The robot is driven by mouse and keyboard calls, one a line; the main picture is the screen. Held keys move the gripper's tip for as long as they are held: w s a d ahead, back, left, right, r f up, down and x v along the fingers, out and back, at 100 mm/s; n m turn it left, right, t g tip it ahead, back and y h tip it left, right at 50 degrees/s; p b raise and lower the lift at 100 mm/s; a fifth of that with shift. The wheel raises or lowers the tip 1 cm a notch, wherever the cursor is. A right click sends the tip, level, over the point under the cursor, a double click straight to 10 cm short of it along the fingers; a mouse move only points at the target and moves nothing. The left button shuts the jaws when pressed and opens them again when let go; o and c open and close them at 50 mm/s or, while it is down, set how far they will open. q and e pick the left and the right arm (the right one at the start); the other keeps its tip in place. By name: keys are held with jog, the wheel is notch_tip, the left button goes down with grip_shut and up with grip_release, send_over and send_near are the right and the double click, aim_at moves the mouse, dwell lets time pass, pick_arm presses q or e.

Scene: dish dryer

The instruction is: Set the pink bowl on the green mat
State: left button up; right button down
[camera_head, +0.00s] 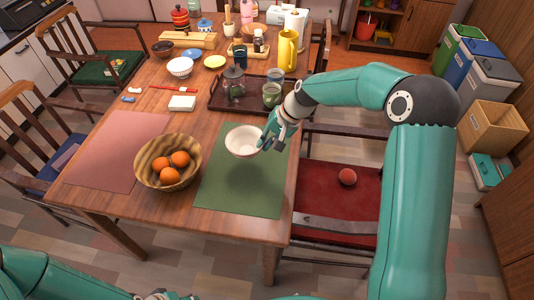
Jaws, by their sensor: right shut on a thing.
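The pale, pinkish-white bowl (241,141) is upright over the far part of the green mat (240,196). My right gripper (266,140) is shut on the bowl's right rim. A soft dark patch like a shadow lies on the mat below it, and the bowl looks a little above the mat. Its underside contact cannot be seen clearly. Part of my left gripper (160,295) shows at the bottom edge, cut off by the frame; its fingers cannot be made out.
A woven basket with oranges (168,177) stands left of the green mat, overlapping the pink mat (115,150). A dark tray (222,104) with a jar and cups lies behind the bowl. A yellow pitcher (288,50) stands farther back. The mat's near part is clear.

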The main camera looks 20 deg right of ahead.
notch_tip(320, 180, down, 6)
jog(key=shift+r, duration=0.15)
jog(key=c, duration=1.2)
grip_release()
jog(key=shift+c, duration=0.2)
jog(key=shift+r, duration=0.15)
jog(key=v, duration=1.1)
jog(key=shift+d+r, duration=0.2)
jog(key=shift+r, duration=0.15)
jog(key=shift+s, duration=0.1)
